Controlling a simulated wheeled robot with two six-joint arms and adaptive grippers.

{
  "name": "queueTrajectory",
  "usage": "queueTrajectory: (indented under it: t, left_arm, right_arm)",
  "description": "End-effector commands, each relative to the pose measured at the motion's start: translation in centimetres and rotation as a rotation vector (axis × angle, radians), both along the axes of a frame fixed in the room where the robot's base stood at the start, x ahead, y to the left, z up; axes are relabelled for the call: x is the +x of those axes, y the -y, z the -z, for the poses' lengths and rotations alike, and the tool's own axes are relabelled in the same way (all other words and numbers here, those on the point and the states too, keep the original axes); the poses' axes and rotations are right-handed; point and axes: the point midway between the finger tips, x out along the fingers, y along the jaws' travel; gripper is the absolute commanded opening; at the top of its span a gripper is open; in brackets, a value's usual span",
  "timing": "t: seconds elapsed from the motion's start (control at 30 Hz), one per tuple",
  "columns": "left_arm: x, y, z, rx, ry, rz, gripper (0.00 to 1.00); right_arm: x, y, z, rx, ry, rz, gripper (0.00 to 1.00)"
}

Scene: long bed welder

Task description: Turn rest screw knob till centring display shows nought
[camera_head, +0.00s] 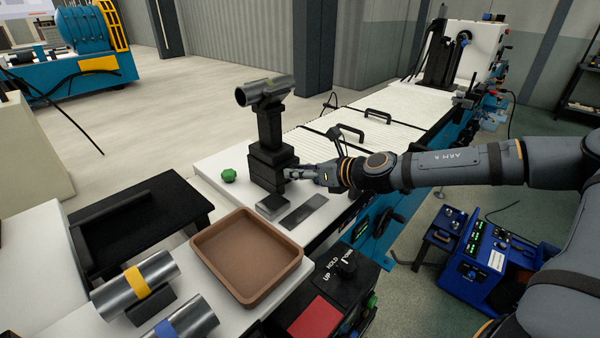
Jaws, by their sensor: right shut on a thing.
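The black rest (272,160) stands on the near end of the white welder bed and carries a short grey metal tube (264,90) on top. My right gripper (298,173) reaches in from the right and is shut at the rest's right side. What it grips is hidden by the fingers; from its place it is the rest screw knob. A green lobed knob (228,175) sits on the white surface left of the rest, apart from the gripper. A small grey box (272,205) lies before the rest. No centring reading is legible. My left gripper is out of view.
A brown tray (246,296) stands in front. Metal tubes with a yellow band (138,281) and a blue band (172,328) lie left of it. A black control box with a red pad (315,318) is at the front. The slatted bed (352,138) runs back right.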

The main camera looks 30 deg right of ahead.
Motion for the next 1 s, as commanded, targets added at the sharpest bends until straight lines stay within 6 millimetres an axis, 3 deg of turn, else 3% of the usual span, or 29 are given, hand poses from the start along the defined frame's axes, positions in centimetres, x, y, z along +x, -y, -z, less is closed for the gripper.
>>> queueTrajectory:
  t: [0.63, 0.67, 0.7, 0.83, 1.0]
  left_arm:
    - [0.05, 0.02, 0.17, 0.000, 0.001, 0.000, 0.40]
    - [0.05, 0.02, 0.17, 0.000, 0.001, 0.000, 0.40]
    - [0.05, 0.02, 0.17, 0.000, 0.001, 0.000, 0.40]
    - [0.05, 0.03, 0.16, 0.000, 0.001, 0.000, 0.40]
    - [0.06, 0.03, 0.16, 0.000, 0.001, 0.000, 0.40]
  right_arm:
    - [-0.03, 0.00, 0.09, 0.054, -0.021, -0.001, 0.05]
    - [-0.03, -0.01, 0.09, 0.054, -0.021, -0.001, 0.37]
    - [-0.03, -0.01, 0.09, 0.054, -0.021, -0.001, 0.43]
    - [-0.02, 0.00, 0.07, 0.053, -0.019, -0.001, 0.59]
    - [0.00, 0.02, 0.05, 0.053, -0.019, -0.001, 0.59]
